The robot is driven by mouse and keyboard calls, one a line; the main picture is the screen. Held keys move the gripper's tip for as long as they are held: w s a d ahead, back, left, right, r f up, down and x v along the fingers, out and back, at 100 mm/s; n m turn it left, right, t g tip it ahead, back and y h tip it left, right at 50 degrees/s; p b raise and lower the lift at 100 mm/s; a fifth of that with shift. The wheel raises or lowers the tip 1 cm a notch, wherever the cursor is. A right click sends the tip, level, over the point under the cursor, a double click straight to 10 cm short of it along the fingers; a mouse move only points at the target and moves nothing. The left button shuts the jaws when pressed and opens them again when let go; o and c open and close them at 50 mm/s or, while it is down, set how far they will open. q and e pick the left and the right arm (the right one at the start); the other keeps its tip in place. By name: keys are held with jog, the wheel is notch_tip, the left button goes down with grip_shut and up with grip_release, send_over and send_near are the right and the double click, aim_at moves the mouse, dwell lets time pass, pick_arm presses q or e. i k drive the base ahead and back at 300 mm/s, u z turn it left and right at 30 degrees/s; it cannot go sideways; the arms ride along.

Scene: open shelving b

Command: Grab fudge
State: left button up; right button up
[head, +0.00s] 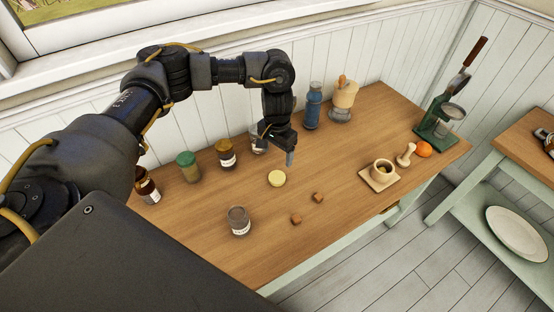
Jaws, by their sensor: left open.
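Two small brown cubes that look like fudge lie on the wooden table: a nearer fudge cube (296,219) and, a little right and farther back, a second fudge cube (318,197). They lie apart from each other. My left gripper (280,143) hangs fingers down over the back of the table, above and behind the cubes. It is open and I see nothing between its fingers. It partly covers a jar behind it. My right gripper does not show.
A pale yellow round thing (277,178) and a grey-lidded jar (238,220) lie near the cubes. Several jars line the back, with a blue bottle (312,105). A mortar (382,170), an orange (424,149) and a green stand (437,120) are at right. The table's front edge is close.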

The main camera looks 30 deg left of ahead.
aim_at(296, 219)
jog(key=k, duration=2)
